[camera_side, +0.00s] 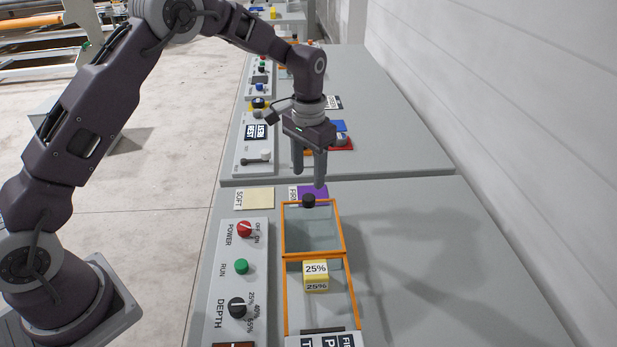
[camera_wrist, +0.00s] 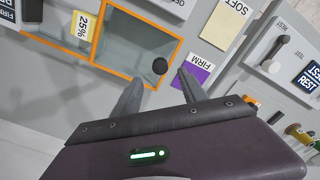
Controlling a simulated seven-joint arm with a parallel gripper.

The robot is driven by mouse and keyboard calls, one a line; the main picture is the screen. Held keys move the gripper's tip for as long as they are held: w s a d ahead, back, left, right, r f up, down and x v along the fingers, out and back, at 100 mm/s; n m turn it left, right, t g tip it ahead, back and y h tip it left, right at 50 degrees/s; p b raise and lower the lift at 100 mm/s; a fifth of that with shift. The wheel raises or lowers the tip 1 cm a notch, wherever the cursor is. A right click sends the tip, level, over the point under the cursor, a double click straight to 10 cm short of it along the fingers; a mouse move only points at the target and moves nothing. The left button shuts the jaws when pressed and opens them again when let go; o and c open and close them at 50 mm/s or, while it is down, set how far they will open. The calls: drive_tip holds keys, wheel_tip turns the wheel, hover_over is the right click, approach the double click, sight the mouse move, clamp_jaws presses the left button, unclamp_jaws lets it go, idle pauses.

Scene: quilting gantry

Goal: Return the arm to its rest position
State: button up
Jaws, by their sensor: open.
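My gripper (camera_side: 309,180) is in the side view, pointing down with its two fingers apart and nothing between them. It is above the far end of an orange-framed clear case (camera_side: 342,232), over a black round knob (camera_side: 308,200). In the wrist view my gripper (camera_wrist: 160,82) also shows open, with the knob (camera_wrist: 160,66) just beyond the fingertips. I see no contact between fingers and knob. A yellow block marked 25% (camera_side: 316,275) is in the nearer part of the orange frame.
A purple FIRM card (camera_side: 318,190) and a cream SOFT card (camera_side: 254,198) lie by the case. A control panel (camera_side: 256,285) with a red knob, green button and depth dial is left of it. Another station with a REST-labelled lever (camera_side: 258,158) is behind. The right table is clear.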

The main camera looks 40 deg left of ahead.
drive_tip(key=s+r+t, duration=0.3)
drive_tip(key=s+r, duration=1.2)
drive_tip(key=r, duration=0.3)
drive_tip(key=s+n+t, duration=0.1)
drive_tip(key=s+t, duration=0.1)
drive_tip(key=s, duration=1.6)
drive_tip(key=shift+s+a+t, duration=0.25)
drive_tip(key=shift+s+t, duration=0.05)
